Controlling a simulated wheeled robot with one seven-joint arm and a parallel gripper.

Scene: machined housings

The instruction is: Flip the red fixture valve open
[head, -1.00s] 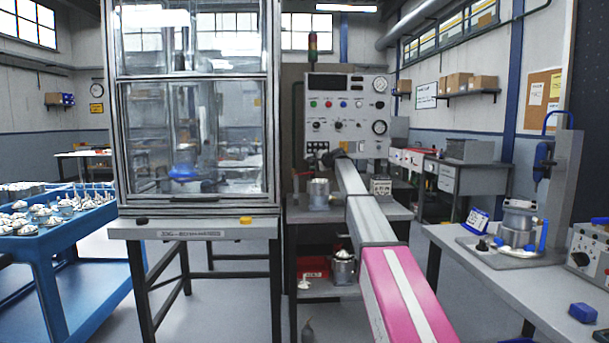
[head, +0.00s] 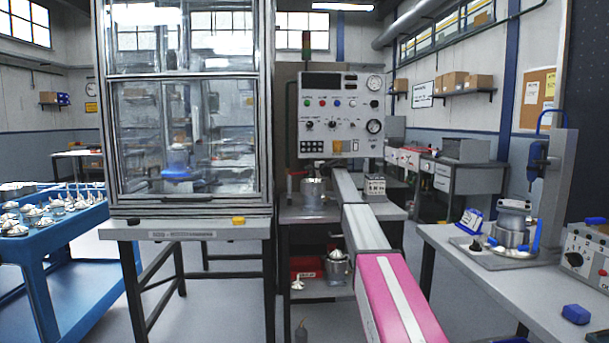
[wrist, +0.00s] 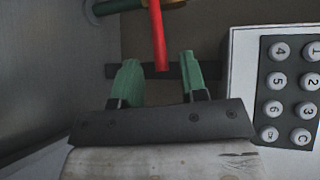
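The red valve lever (wrist: 157,32) hangs down from the top of the wrist view. It joins a brass and green fitting (wrist: 130,5) at the top edge, which is only partly in view. My gripper (wrist: 158,63) has two green fingers standing apart, with a clear gap between them. The lever's lower end shows between the fingertips, nearer neither one clearly, and no finger visibly touches it. I cannot tell its exact depth. In the head view my arm reaches to the bench below the control panel (head: 341,108); the fingers and lever are not clear there.
A keypad box (wrist: 273,80) stands close to the right of my gripper. A metal housing (head: 313,192) sits on the bench left of my arm. A glazed cabinet (head: 106,130) is further left. A grey table (head: 470,262) with a press stands at right.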

